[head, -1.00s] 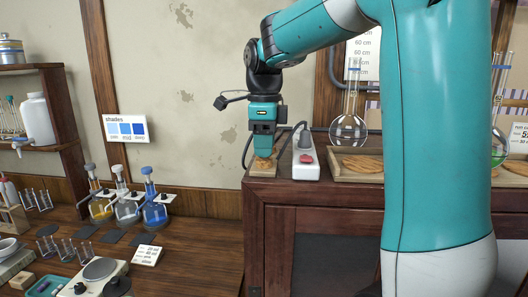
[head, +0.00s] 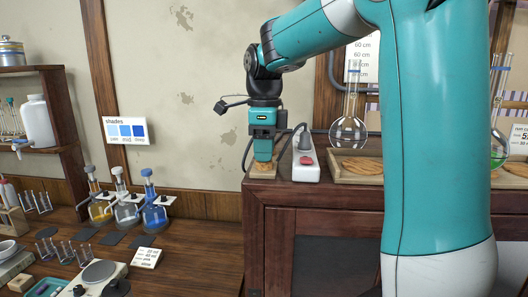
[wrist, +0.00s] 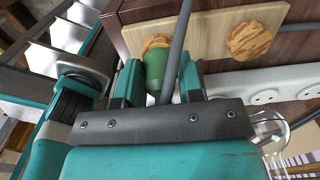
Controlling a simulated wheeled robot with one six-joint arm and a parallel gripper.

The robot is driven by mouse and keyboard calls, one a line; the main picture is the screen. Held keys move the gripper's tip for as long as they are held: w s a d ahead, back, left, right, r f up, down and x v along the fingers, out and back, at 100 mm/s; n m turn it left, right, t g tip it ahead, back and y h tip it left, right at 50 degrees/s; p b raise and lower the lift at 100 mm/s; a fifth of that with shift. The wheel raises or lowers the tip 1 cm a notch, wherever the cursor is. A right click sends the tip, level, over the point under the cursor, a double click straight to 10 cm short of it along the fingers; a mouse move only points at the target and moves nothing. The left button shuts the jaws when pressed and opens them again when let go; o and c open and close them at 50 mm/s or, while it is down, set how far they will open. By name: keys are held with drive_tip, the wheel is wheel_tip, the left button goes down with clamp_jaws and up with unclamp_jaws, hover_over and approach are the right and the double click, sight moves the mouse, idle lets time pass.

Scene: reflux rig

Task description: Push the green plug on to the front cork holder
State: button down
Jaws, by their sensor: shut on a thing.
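The green plug (wrist: 158,68) is between the fingers of my gripper (wrist: 160,82) in the wrist view. My gripper (head: 263,157) is shut on it and points down over the pale wooden cork holder board (wrist: 205,38). One cork holder (wrist: 156,42) is directly beyond the plug's end, in line with it; I cannot tell whether they touch. A second cork holder (wrist: 249,40) stands apart to the right on the same board. In the head view, the board (head: 259,175) sits at the left end of the cabinet top, and the fingers hide the plug.
A white power strip (head: 305,164) with a red switch lies just right of the board. A grey cable (wrist: 180,38) runs close beside the plug. A round flask (head: 348,132) and a wooden tray (head: 345,180) stand further right. The cabinet's edge is close on the left.

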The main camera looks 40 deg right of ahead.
drive_tip(key=c, duration=0.7)
unclamp_jaws()
wheel_tip(320, 180, up, 17)
drive_tip(key=shift+r, duration=0.2)
